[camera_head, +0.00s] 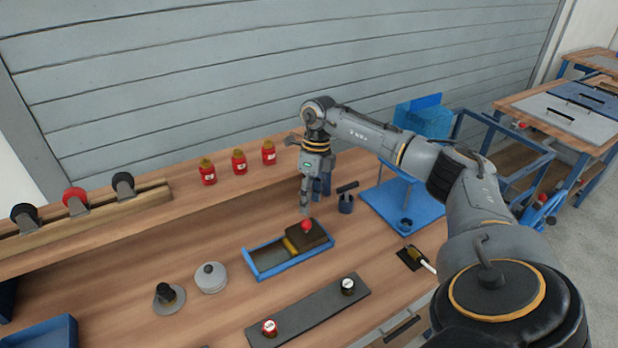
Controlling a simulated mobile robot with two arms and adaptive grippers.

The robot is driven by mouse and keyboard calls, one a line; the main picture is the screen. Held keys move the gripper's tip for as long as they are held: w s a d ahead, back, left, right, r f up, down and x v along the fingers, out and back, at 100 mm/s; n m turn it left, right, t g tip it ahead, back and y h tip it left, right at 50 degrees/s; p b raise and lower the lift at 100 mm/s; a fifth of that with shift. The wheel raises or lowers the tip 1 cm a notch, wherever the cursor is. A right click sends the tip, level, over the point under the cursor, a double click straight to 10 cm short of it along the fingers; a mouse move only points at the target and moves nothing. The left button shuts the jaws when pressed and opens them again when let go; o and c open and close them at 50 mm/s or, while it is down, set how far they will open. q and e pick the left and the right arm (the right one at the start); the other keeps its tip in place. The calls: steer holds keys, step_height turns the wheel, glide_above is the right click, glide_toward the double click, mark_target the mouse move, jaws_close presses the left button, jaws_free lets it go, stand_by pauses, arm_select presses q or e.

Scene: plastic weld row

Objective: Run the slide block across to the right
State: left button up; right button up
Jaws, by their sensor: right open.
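The slide block (310,238) is a dark brown block with a red knob (306,225) on top. It sits at the right end of a shallow blue tray (262,276). A yellow strip (290,245) shows along the block's left side, and the left part of the tray is bare. My right gripper (305,208) points down just above the red knob. It is open, but its fingers look narrow and small from here. I cannot tell whether the fingertips touch the knob. My left gripper is not in view.
A dark strip (310,308) with two small knobs lies in front of the tray. A grey round lidded pot (210,279) and a dark knob (166,295) stand to the left. Red bottles (239,161) line the back shelf. A blue stand (400,205) is at right.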

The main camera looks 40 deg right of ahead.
steer(key=r, duration=0.3)
steer(key=d+r, duration=0.1)
steer(key=r, duration=0.1)
steer(key=shift+w+d+r, duration=0.1)
steer(key=shift+w+r, duration=0.1)
steer(key=shift+r, duration=0.2)
